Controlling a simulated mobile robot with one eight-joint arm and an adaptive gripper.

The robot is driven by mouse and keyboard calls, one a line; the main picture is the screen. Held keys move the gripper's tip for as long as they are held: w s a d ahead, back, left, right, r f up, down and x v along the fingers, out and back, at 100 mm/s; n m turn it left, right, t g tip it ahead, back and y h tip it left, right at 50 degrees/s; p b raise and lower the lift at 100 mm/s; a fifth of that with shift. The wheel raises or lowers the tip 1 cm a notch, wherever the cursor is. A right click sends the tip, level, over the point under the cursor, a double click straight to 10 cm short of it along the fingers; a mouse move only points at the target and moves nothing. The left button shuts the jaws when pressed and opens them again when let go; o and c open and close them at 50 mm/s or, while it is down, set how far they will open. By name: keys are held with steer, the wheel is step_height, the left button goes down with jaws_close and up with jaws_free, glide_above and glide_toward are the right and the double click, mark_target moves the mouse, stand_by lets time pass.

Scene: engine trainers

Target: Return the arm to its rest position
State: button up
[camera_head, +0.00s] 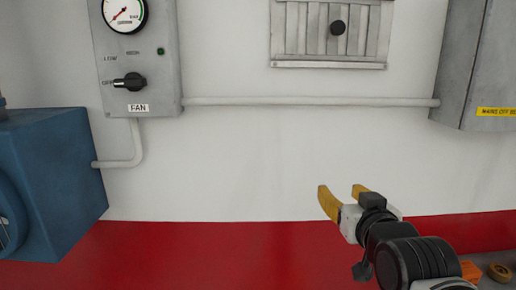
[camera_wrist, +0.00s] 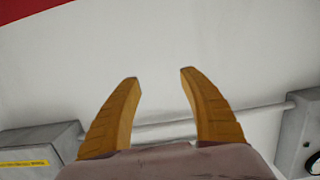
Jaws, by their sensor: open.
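My gripper (camera_head: 341,194) is at the lower right of the head view, in front of the white wall (camera_head: 250,160), just above the red band. Its two yellow fingers are apart with nothing between them. In the wrist view my gripper (camera_wrist: 160,80) also shows both fingers spread and empty, with the wall beyond. My dark arm runs from the gripper down to the lower right edge of the head view.
A grey fan panel (camera_head: 170,75) with a gauge and black knob is at upper left. A blue housing (camera_head: 65,175) stands at left. A louvred vent (camera_head: 290,35), a pipe (camera_head: 300,101) and a grey box (camera_head: 480,65) are on the wall. Orange items (camera_head: 470,271) lie at lower right.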

steer(key=s+f+g+b, duration=0.3)
steer(key=s+f+b, duration=0.2)
steer(key=f, duration=0.7)
steer(key=s+f+g+b, duration=0.3)
steer(key=s+f+b, duration=0.2)
steer(key=f, duration=0.8)
steer(key=s+f+g+b, duration=0.3)
steer(key=s+f+b, duration=0.2)
steer(key=f, duration=0.8)
steer(key=shift+s+b, duration=0.35)
steer(key=shift+b, duration=0.2)
steer(key=shift+d, duration=0.1)
steer(key=shift+d, duration=0.1)
